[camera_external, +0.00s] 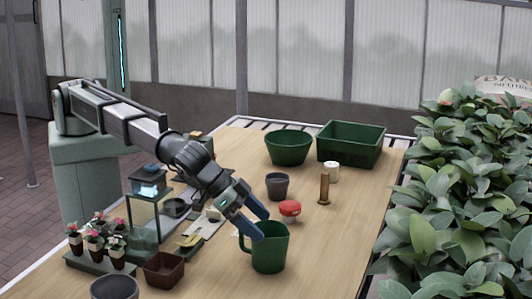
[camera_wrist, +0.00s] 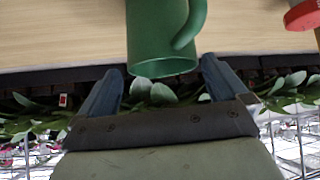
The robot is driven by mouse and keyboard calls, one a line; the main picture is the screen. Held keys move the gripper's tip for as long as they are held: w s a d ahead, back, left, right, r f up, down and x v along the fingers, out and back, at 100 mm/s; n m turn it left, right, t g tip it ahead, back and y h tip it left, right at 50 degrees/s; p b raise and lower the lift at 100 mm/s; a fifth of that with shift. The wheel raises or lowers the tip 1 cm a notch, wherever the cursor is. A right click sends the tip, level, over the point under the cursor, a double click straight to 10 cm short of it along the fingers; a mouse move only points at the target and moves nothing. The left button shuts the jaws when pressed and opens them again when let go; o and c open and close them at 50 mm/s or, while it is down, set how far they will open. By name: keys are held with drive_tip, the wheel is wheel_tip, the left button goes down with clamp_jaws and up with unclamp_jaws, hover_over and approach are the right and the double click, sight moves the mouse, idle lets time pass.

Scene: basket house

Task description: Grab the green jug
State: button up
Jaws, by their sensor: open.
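The green jug (camera_external: 271,252) stands upright on the wooden table near its front, with its handle on the left in the external view. In the wrist view the jug (camera_wrist: 160,32) is straight ahead of my gripper (camera_wrist: 162,70), its rim lying across the gap between the fingertips and its handle on the right. My gripper (camera_external: 262,226) is open and empty, with its blue fingers at the jug's rim on the handle side. I cannot tell whether a finger touches the jug.
A red object (camera_external: 290,208) and a dark grey pot (camera_external: 277,186) stand behind the jug. A wooden cylinder (camera_external: 324,188) and a white candle-like jar (camera_external: 332,171) are farther back. A brown square pot (camera_external: 164,269) is left. The table (camera_external: 335,240) right of the jug is clear.

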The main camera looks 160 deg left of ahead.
sight(285, 247)
drive_tip(key=shift+x, duration=2.75)
drive_tip(key=shift+s, duration=0.15)
drive_tip(key=c, duration=0.9)
